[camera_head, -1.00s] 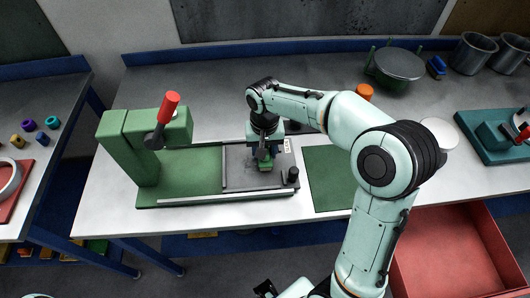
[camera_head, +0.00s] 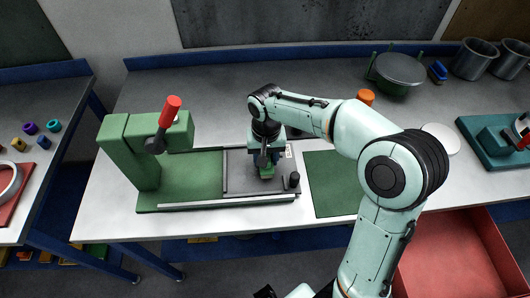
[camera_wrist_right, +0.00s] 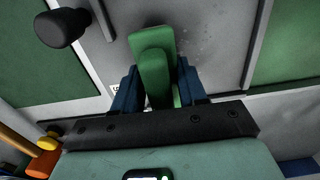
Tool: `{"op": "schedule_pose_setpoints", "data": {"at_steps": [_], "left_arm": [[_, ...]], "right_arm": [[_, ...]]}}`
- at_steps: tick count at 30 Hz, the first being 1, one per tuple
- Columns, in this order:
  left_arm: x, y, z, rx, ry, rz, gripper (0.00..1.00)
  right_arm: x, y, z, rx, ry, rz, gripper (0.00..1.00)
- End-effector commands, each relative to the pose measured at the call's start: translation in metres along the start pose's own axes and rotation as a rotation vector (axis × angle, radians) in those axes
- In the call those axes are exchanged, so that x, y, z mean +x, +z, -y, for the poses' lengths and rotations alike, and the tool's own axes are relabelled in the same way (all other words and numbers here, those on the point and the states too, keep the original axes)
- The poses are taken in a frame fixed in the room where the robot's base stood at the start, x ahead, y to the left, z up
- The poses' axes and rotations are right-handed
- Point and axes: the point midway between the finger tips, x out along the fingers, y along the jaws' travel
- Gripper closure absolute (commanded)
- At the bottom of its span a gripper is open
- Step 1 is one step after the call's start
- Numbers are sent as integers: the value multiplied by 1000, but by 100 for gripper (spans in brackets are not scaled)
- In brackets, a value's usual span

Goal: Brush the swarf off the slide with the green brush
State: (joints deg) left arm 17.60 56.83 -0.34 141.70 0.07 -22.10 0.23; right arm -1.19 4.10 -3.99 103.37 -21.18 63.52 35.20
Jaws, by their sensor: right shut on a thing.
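The slide (camera_head: 238,179) is a grey plate on the green machine bed (camera_head: 190,180); it also shows in the wrist view (camera_wrist_right: 222,18). My right gripper (camera_head: 266,160) points down over the slide's right part. In the wrist view its blue fingers are shut on the green brush (camera_wrist_right: 155,65). The brush's lower end (camera_head: 267,173) is at or just above the slide; I cannot tell whether it touches. My left gripper cannot be made out.
A black knob (camera_head: 294,180) stands at the slide's front right corner. The green machine column (camera_head: 128,150) with a red-handled lever (camera_head: 169,112) rises at the left. A green mat (camera_head: 326,175) lies bare to the right.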

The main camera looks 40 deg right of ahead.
Motion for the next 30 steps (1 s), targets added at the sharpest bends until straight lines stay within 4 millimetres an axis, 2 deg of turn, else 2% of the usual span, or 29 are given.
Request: {"op": "schedule_pose_setpoints", "data": {"at_steps": [7,21,30], "left_arm": [[5,2,2,-1,-1,3,46],[23,6,10,-4,-4,11,46],[22,6,10,-4,-4,11,46]], "right_arm": [[0,10,0,-1,0,2,100],[3,48,0,-1,1,8,100],[4,51,1,-2,3,18,100]]}}
